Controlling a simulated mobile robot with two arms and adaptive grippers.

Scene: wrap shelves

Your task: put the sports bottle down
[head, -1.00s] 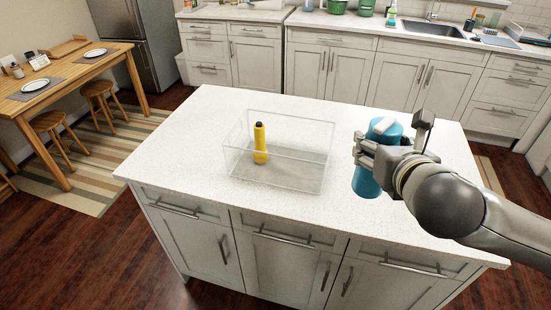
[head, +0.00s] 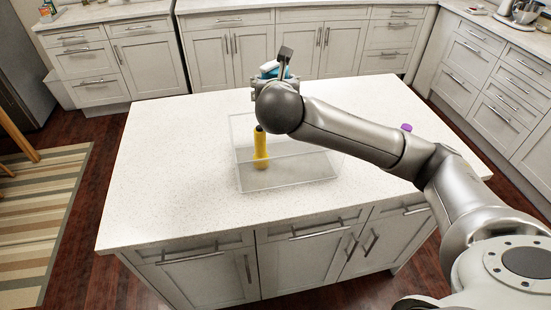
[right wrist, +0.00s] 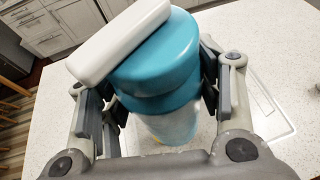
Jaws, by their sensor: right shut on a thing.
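The sports bottle (right wrist: 160,75) is teal with a white handle on its lid. My right gripper (right wrist: 163,98) is shut on it, with a finger on each side in the right wrist view. In the head view my right gripper (head: 268,80) is above the back part of the clear box (head: 290,185). There only the bottle's top (head: 271,68) shows; the rest is hidden behind the gripper and wrist. I cannot tell the bottle's exact height above the island. My left gripper is not in view.
A yellow object with a dark top (head: 260,160) stands in the clear box. The white island top (head: 165,150) is bare left of the box. A purple object (head: 407,127) shows partly behind my right arm. Counters line the back.

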